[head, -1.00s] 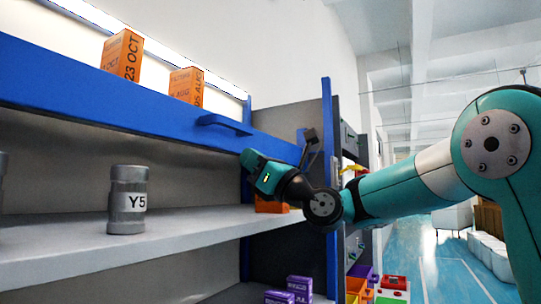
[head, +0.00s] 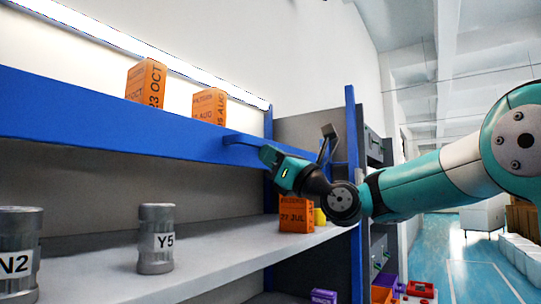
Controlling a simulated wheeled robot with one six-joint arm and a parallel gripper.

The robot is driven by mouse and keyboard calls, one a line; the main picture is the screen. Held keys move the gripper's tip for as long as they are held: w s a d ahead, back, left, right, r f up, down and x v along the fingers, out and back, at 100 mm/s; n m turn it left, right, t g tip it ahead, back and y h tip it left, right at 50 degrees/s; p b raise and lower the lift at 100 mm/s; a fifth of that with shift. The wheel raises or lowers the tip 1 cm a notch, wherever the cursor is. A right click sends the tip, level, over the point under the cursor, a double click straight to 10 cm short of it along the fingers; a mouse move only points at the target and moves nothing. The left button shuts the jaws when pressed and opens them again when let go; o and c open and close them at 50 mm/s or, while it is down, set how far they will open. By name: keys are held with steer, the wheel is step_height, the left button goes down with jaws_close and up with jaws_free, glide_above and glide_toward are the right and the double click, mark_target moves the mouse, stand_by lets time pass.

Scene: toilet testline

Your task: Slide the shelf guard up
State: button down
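The shelf guard (head: 110,125) is a long blue bar across the shelf front, between the upper and lower levels. A blue handle (head: 241,139) sticks out from it right of the middle. My gripper (head: 270,154) is at the right end of this handle and overlaps it in the picture. I cannot tell whether it touches the handle. Its fingers are hidden or too small to show whether they are open or shut.
Orange boxes (head: 146,83) (head: 209,106) stand behind the guard's top edge. On the grey shelf (head: 215,258) below stand metal cylinders marked N2 (head: 18,250) and Y5 (head: 156,240), and another orange box (head: 296,214). A blue upright (head: 355,230) edges the shelf's right side.

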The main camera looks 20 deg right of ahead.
step_height(320, 180, up, 6)
steer(key=p, duration=0.5)
steer(key=shift+r, duration=0.15)
steer(key=shift+s, duration=0.1)
